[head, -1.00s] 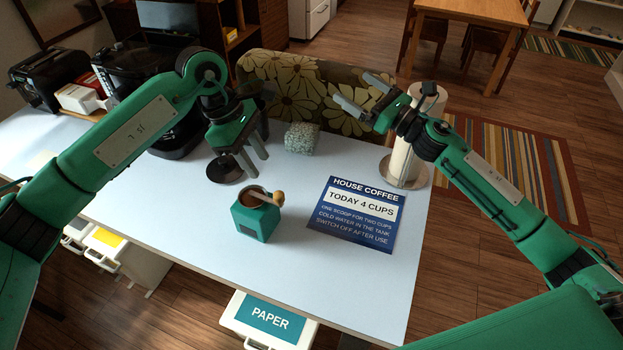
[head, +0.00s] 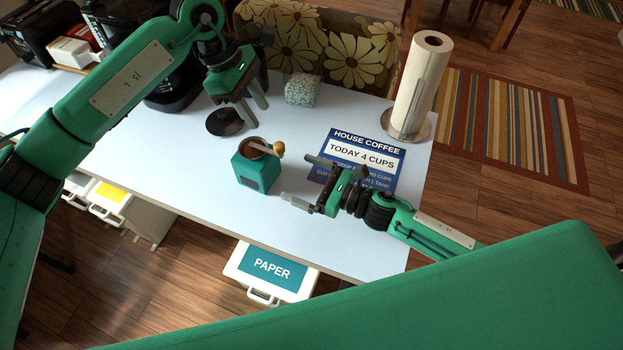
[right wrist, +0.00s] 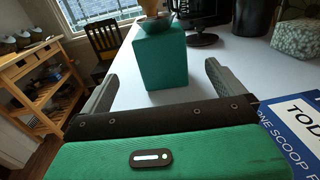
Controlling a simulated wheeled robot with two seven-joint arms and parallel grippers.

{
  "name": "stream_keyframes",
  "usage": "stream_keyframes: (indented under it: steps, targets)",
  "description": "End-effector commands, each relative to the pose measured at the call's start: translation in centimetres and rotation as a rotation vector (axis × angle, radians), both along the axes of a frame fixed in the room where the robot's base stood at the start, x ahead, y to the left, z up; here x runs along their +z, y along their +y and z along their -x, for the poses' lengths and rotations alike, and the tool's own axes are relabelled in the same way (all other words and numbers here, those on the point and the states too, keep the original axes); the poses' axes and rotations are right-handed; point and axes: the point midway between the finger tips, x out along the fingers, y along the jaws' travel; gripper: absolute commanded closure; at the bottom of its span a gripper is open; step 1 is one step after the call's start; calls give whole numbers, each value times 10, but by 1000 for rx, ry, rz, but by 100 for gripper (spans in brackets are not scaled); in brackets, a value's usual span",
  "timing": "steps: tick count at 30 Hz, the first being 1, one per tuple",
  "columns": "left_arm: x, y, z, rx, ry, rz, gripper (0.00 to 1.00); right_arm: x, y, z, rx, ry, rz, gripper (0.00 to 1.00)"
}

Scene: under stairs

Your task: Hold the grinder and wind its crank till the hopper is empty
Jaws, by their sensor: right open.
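The grinder (head: 257,172) is a green box standing upright on the pale table. Its round hopper (head: 256,149) on top looks brown inside; how full it is I cannot tell. The crank ends in a wooden knob (head: 279,148) at the right of the top. My right gripper (head: 296,178) is open, low over the table to the right of the grinder. In the right wrist view the grinder (right wrist: 161,60) stands ahead between the open fingers, not gripped. My left gripper (head: 259,116) is open and empty, above the table behind the grinder.
A dark round disc (head: 225,121) lies behind the grinder. A coffee sign (head: 372,147) lies under my right gripper. A paper towel roll (head: 421,85) stands at the right edge, a speckled block (head: 302,89) at the back. The table in front of the grinder is clear.

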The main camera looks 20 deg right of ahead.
Motion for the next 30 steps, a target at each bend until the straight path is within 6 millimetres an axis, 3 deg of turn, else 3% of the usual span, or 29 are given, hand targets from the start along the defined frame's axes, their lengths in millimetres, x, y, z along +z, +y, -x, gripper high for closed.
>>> stream_keyframes:
  steps: [18,30]
  targets:
    - [0,0,0,0,0,0,64,0,78,-67,-1,0,0,0]
    - [0,0,0,0,0,0,64,0,90,-77,0,1,1,0]
